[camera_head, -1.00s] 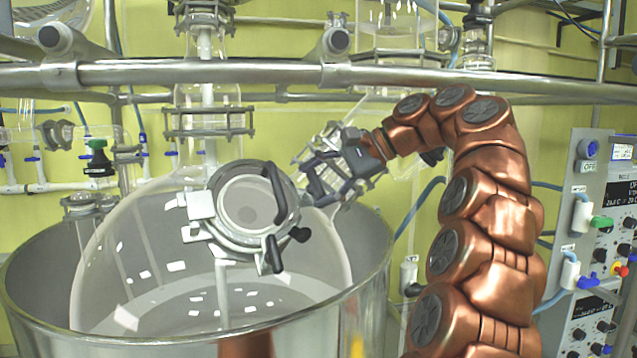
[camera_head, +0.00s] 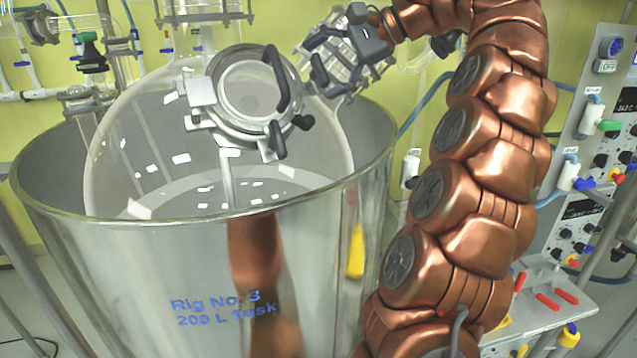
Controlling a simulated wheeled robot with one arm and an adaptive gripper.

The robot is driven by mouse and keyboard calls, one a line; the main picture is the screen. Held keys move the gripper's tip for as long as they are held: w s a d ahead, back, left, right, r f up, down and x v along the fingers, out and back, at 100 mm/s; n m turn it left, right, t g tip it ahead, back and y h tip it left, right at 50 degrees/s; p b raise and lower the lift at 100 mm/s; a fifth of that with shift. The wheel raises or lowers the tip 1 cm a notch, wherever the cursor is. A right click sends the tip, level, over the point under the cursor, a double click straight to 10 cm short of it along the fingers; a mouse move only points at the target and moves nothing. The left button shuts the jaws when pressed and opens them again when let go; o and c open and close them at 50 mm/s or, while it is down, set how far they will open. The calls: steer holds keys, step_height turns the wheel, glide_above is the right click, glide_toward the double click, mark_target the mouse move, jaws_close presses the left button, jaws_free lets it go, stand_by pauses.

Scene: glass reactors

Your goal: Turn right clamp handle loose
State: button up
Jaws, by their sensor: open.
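A round glass port (camera_head: 247,90) with a metal clamp ring sits on the front of the large glass flask (camera_head: 130,150). A dark curved handle (camera_head: 277,82) crosses the right side of its lid. A dark clamp handle (camera_head: 277,140) hangs below at the ring's lower right, with a black knob (camera_head: 303,122) beside it. My gripper (camera_head: 313,60) is open and empty, up and to the right of the port. Its dark fingers point left towards the port and look apart from the clamp handle. A clamped glass joint (camera_head: 345,65) shows behind the fingers.
A shiny metal vessel (camera_head: 120,260) marked "Rig No. 3 200 L flask" surrounds the flask; its rim passes below the port. A control panel (camera_head: 590,140) and a small shelf with red-handled tools (camera_head: 545,300) stand at the right.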

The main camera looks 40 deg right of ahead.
steer(key=shift+m+t+b, duration=0.3)
steer(key=shift+m+b, duration=0.1)
steer(key=shift+m, duration=0.2)
